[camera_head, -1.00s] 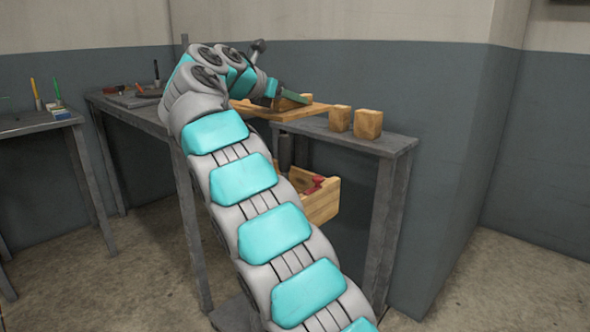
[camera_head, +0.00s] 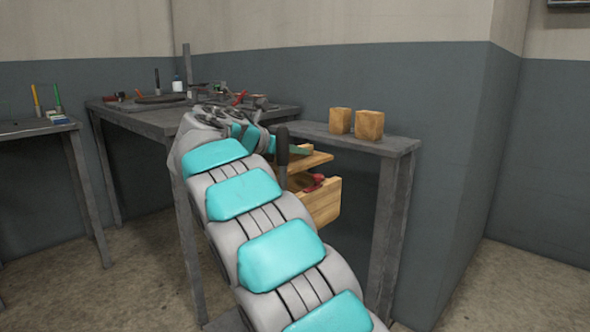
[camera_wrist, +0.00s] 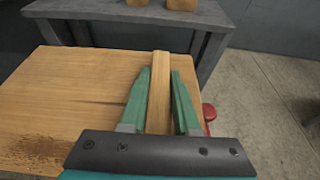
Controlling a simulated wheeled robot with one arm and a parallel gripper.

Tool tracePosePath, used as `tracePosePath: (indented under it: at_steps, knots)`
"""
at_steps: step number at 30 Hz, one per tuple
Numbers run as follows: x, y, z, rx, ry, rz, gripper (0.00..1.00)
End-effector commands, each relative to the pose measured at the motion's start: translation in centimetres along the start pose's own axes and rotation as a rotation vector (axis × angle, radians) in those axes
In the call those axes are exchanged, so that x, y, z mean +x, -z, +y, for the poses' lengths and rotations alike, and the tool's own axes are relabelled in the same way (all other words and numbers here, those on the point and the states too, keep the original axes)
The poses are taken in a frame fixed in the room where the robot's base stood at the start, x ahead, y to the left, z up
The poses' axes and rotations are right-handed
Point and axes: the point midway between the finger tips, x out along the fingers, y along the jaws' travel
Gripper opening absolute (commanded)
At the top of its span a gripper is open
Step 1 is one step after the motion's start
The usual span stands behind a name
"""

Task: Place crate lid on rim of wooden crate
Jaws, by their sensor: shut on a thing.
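The crate lid is a flat wooden board (camera_wrist: 70,100) with a raised wooden strip (camera_wrist: 160,85) as its handle. My gripper (camera_wrist: 161,88) has its green fingers on both sides of this strip and is shut on it. In the head view the lid (camera_head: 318,159) shows only in part, beside my gripper (camera_head: 297,151). The wooden crate (camera_head: 324,206) is just below the lid, with an open gap showing between them. My arm hides the crate's left part. In the wrist view the lid hides most of what lies under it.
A red object (camera_head: 313,183) shows in the crate and beside the lid in the wrist view (camera_wrist: 209,112). Two wooden blocks (camera_head: 340,121) (camera_head: 369,125) stand on the grey table (camera_head: 390,146) behind. A workbench with tools (camera_head: 150,118) is at the left.

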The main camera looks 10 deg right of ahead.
Motion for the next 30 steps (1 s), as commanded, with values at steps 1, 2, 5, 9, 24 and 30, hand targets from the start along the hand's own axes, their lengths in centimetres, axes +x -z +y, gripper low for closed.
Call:
tracePosePath:
  at_steps: [1,2,5,9,24,30]
  knots:
    - [0.1,0.2,0.0,0.001,-0.001,-0.001,0.00]
    - [0.1,0.4,0.0,0.001,-0.001,-0.001,0.00]
    - [0.6,1.6,0.0,0.000,-0.001,-0.001,0.00]
    - [1.2,3.3,0.0,0.000,-0.002,-0.002,0.00]
    - [1.4,3.9,0.0,0.001,-0.001,-0.002,0.00]
    - [1.6,4.4,0.0,0.002,-0.001,-0.001,0.00]
